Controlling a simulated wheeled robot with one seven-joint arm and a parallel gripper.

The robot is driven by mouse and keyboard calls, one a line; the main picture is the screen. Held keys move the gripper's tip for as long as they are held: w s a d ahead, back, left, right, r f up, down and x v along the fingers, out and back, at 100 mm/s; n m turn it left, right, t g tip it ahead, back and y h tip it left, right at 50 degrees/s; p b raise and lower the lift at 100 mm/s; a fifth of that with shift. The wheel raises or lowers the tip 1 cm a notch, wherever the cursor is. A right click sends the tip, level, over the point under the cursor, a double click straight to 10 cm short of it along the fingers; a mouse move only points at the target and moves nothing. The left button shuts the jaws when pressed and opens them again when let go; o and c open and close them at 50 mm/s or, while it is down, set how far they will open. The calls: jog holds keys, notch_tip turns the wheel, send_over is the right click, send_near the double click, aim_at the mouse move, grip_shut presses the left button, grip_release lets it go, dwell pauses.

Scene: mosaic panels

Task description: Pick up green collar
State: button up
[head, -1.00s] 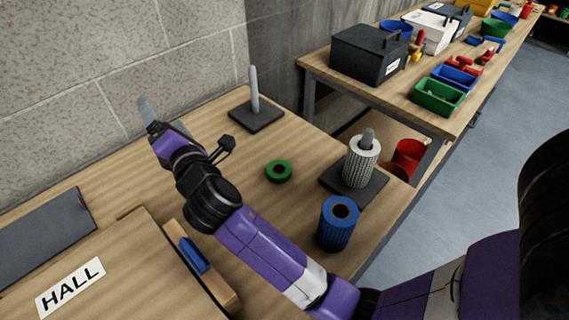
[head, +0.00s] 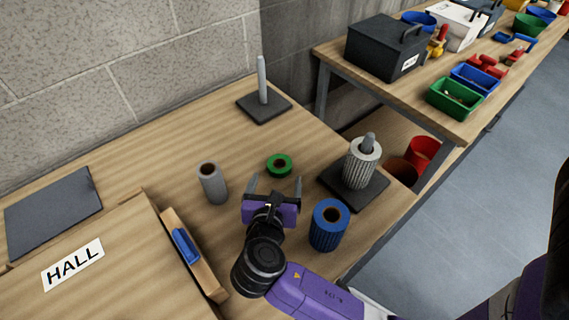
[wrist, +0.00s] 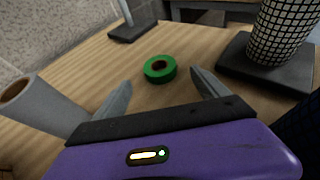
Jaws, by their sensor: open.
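The green collar (head: 279,164) is a short ring with a dark hole, lying flat on the wooden table (head: 150,160). It also shows in the wrist view (wrist: 160,69), ahead of my fingers and roughly centred between them. My gripper (head: 275,187) is open and empty, with its two grey fingers pointing toward the collar. In the wrist view my gripper (wrist: 160,95) has its fingertips on either side, short of the ring and not touching it.
A grey cylinder (head: 213,186) stands left of my gripper and a blue one (head: 328,230) right. A ribbed white cylinder (head: 361,168) sits on a post with a dark base (head: 341,188). An empty post (head: 262,80) stands behind. A wooden panel marked HALL (head: 110,285) is at left.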

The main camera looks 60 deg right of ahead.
aim_at(280, 161)
jog(key=shift+p+x, duration=0.45)
jog(key=shift+x, duration=3.05)
jog(key=c, duration=1.4)
jog(key=shift+c, duration=0.2)
